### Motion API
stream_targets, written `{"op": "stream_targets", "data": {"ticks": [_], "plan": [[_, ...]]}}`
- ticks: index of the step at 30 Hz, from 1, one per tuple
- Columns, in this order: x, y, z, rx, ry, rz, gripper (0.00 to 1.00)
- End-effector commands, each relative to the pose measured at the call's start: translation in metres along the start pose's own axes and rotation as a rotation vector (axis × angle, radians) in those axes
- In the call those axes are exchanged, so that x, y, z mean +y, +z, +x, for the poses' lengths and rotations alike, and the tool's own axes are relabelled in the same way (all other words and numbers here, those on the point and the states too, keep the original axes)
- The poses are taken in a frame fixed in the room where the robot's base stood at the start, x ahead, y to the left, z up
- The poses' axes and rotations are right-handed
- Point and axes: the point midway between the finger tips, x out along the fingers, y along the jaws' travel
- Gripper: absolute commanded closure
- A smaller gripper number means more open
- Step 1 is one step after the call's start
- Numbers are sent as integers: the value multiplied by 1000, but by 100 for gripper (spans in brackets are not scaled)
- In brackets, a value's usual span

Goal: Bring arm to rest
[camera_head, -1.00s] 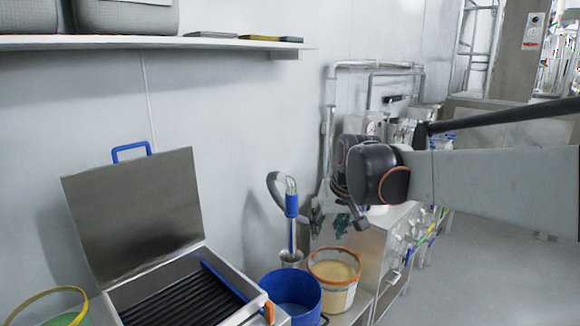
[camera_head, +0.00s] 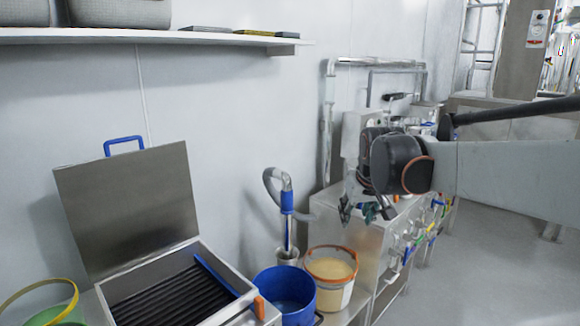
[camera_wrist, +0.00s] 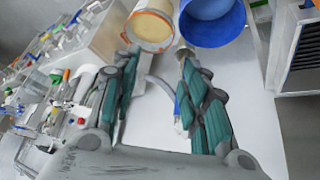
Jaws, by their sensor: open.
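My gripper (camera_head: 366,212) hangs at the end of my arm in the head view, in front of the bench with the hanging tools and right of the blue-handled tool. In the wrist view my gripper (camera_wrist: 158,98) has its two green-padded fingers well apart, open, with nothing between them. My arm reaches in from the right edge of the head view. Beyond the fingertips in the wrist view are the orange-rimmed tub (camera_wrist: 152,27) and the blue bucket (camera_wrist: 212,20). The gripper touches neither.
A steel box with a raised lid (camera_head: 130,207) stands at the left. The blue bucket (camera_head: 284,292) and orange-rimmed tub (camera_head: 331,285) stand beside it. The blue-handled tool (camera_head: 287,203) is upright behind them. A shelf (camera_head: 150,38) runs above. Open floor (camera_head: 490,260) lies at right.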

Motion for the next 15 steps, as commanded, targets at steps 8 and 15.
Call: {"op": "stream_targets", "data": {"ticks": [8,15], "plan": [[4,56,-40,21,4,20,59],[5,136,-74,49,9,49,59]]}}
